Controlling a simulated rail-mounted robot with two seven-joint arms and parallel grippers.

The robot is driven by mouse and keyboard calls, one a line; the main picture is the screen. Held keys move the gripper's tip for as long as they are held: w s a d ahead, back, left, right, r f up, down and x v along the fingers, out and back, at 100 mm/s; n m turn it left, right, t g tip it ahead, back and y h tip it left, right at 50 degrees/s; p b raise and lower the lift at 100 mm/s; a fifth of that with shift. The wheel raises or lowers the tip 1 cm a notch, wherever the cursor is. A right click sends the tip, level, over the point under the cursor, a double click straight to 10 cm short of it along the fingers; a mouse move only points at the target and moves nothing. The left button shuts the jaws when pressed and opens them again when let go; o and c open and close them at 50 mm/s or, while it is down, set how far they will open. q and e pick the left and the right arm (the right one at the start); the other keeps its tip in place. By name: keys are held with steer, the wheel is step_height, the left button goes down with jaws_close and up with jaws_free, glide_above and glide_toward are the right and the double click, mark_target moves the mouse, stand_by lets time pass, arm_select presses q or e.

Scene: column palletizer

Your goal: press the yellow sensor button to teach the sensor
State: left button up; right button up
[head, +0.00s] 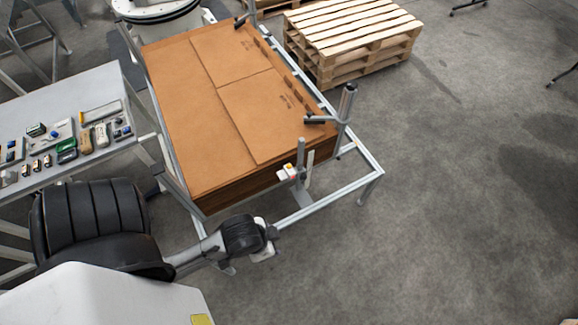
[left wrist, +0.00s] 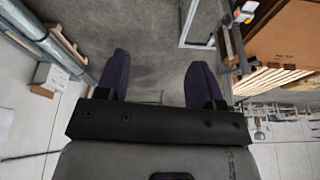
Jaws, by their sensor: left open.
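The sensor (head: 291,172) is a small light box with red and yellow on top, on a bracket at the near end of the metal frame around the cardboard stack. The yellow spot on it is tiny. In the left wrist view the sensor (left wrist: 244,12) is at the top right, beyond and to the right of my fingers. My left gripper (left wrist: 160,72) is open and empty, its two dark purple fingers spread apart over bare floor. In the head view my left arm ends just below the sensor, apart from it; its fingers are hard to make out there. My right gripper is not visible.
Brown cardboard sheets (head: 225,95) fill the metal frame (head: 362,178). A post with a black handle (head: 345,105) stands close to the sensor. A grey table (head: 60,95) with small parts is at left. Wooden pallets (head: 350,35) stand behind.

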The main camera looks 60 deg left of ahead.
arm_select(q)
steer(key=shift+a, duration=0.25)
steer(key=c, duration=0.9)
jaws_close()
steer(key=shift+d, duration=0.25)
steer(key=shift+a+f, duration=0.1)
steer(key=shift+a, duration=0.1)
